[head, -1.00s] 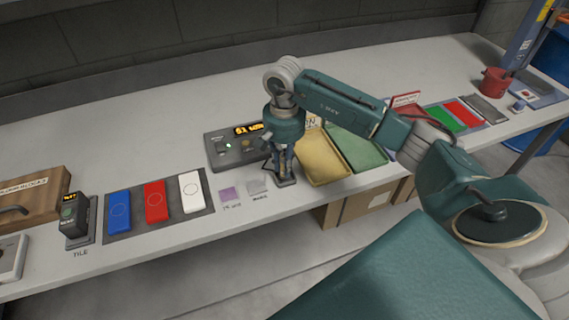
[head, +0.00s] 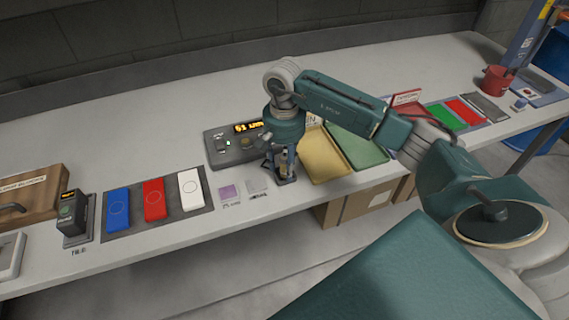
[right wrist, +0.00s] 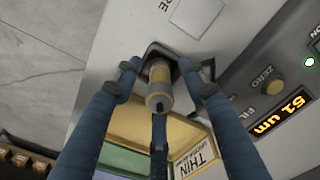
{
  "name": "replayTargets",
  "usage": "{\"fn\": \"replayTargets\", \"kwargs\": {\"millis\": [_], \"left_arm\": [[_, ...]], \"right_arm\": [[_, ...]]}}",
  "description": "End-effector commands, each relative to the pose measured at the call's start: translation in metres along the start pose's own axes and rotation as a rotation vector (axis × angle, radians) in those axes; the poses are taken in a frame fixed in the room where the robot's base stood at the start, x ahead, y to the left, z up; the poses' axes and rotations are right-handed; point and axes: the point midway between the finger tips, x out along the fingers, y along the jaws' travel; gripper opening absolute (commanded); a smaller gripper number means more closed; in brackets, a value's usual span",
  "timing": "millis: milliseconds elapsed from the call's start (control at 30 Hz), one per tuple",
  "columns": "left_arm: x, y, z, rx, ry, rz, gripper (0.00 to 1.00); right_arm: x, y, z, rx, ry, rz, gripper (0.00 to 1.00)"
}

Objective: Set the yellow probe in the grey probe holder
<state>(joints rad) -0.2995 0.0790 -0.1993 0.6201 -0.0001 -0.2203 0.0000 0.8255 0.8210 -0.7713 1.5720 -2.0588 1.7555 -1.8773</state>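The yellow probe (right wrist: 158,88) is a tan-yellow cylinder with a dark tip. It stands in the dark grey probe holder (right wrist: 150,52) at the bench's front edge. In the head view the probe (head: 291,160) shows partly below my right gripper, with the holder (head: 289,179) under it. My right gripper (right wrist: 163,80) is over the probe, its blue fingers spread around it with gaps visible at the sides. How deep the probe sits is hard to tell. My left gripper is not in view.
A gauge box (head: 233,147) with a lit display stands close behind the holder. A yellow tray (head: 324,158) and a green tray (head: 357,146) lie to its right. Purple and grey squares lie left. Blue, red and white tiles lie on a dark mat (head: 205,207).

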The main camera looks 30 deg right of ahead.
Motion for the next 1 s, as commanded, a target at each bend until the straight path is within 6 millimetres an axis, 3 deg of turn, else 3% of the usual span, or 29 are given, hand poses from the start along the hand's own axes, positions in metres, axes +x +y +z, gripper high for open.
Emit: {"fn": "replayTargets", "kwargs": {"millis": [200,333,733,1000], "left_arm": [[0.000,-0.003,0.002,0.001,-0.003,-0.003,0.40],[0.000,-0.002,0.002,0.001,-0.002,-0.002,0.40],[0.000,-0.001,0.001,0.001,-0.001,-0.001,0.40],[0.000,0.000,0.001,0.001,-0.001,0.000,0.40]], "right_arm": [[-0.001,0.000,0.000,0.000,0.000,0.001,0.41],[-0.012,0.000,-0.001,0.000,0.002,0.000,0.41],[-0.093,-0.001,-0.001,0.000,0.003,-0.003,0.41],[-0.119,0.000,0.000,0.000,0.001,0.000,0.41]]}}
